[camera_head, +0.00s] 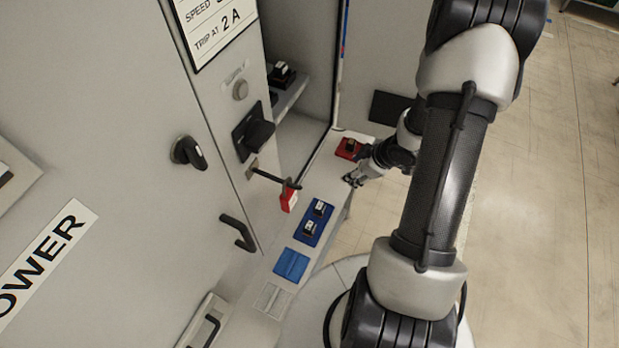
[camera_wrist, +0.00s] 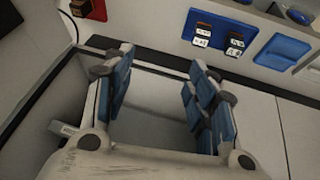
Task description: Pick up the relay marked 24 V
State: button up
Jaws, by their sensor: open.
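Two small dark relays with white labels stand side by side on a blue tray (camera_head: 306,240). In the head view one relay (camera_head: 319,208) is farther back and the other relay (camera_head: 309,228) nearer. The wrist view shows a left relay (camera_wrist: 203,36) and a right relay (camera_wrist: 235,44) near its top edge. Their markings are too small to read, so I cannot tell which is 24 V. My gripper (camera_head: 354,179) is open and empty, beyond the blue tray and near a red tray. In the wrist view its blue-padded fingers (camera_wrist: 159,66) are apart, with both relays beyond them.
A red tray (camera_head: 343,155) holds a dark item at the ledge's far end. A red tag (camera_head: 289,199) hangs by the cabinet. A plain blue pad (camera_head: 291,265) lies nearer. Another dark device (camera_head: 281,75) sits on a shelf inside the cabinet. Open floor lies right.

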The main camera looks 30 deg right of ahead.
jog(key=s+a+f+y, duration=0.3)
jog(key=a+f, duration=0.1)
jog(key=f, duration=0.3)
jog(key=b, duration=0.4)
send_near(319, 206)
jog(key=shift+n, duration=0.3)
jog(key=x, duration=0.4)
jog(key=shift+w+a+f, duration=0.1)
jog(key=shift+a+f, duration=0.05)
jog(key=shift+a, duration=0.15)
jog(key=shift+d+b+x, duration=0.2)
jog(key=shift+b+x, duration=0.15)
jog(key=shift+x, duration=1.1)
jog(key=shift+d+b+x, duration=0.15)
jog(key=shift+b+x, duration=0.15)
jog(key=shift+x, duration=1.1)
jog(key=shift+f, duration=0.1)
jog(key=shift+c, duration=0.2)
jog(key=c, duration=1.1)
